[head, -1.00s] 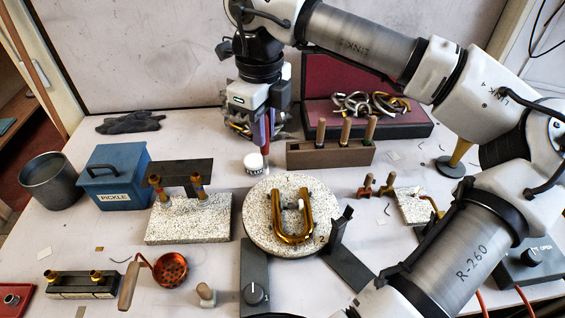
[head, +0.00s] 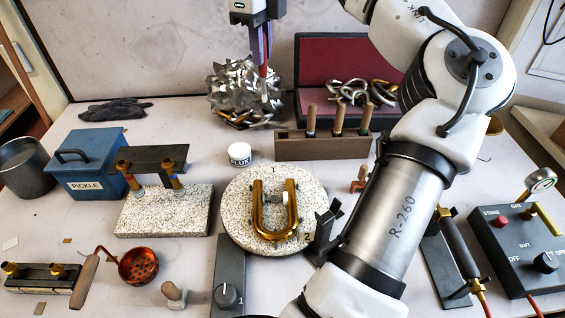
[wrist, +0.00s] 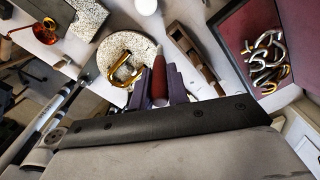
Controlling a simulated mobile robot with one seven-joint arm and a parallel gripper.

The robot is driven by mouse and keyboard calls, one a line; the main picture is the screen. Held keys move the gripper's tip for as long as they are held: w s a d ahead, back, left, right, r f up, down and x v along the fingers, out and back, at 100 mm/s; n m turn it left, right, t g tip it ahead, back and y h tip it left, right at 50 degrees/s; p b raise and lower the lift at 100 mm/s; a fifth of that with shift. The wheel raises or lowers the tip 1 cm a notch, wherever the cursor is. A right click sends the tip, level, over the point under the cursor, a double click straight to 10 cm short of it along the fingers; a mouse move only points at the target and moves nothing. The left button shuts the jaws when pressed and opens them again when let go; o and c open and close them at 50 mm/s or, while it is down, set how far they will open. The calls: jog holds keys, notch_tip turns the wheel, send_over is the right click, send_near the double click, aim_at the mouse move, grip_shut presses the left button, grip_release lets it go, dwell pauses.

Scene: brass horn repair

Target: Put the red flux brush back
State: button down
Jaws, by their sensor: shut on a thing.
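My gripper (head: 261,62) is shut on the red flux brush (head: 262,71), which hangs upright between the fingers. In the head view they are high at the back, in front of the silvery scrap pile. In the wrist view the brush's dark red handle (wrist: 159,82) shows between the purple fingers (wrist: 160,88). A brown wooden rack (head: 322,147) stands to the right of and below the gripper in the head view. It holds three upright wooden-handled tools (head: 338,120), one with a green band. Whether its left end has an empty hole is unclear. The white flux jar (head: 239,154) stands left of the rack.
A crumpled metal pile (head: 240,92) stands behind the jar. A red-lined case (head: 325,65) with shiny tubes is behind the rack. A round speckled plate (head: 245,225) bears a brass U-bend (head: 272,222). A blue pickle box (head: 85,175) stands left.

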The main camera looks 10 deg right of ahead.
jog(key=w+d+b, duration=0.2)
jog(key=d, duration=0.3)
notch_tip(320, 180, down, 19)
jog(key=p, duration=0.2)
jog(key=shift+a+r+m, duration=0.15)
jog(key=shift+r+m, duration=0.05)
jog(key=shift+m, duration=0.1)
jog(key=shift+s, duration=0.1)
jog(key=shift+f, duration=0.15)
jog(key=c, duration=1.4)
grip_release()
jog(key=shift+o, duration=0.2)
notch_tip(320, 180, up, 12)
jog(key=b, duration=0.1)
jog(key=shift+r, duration=0.2)
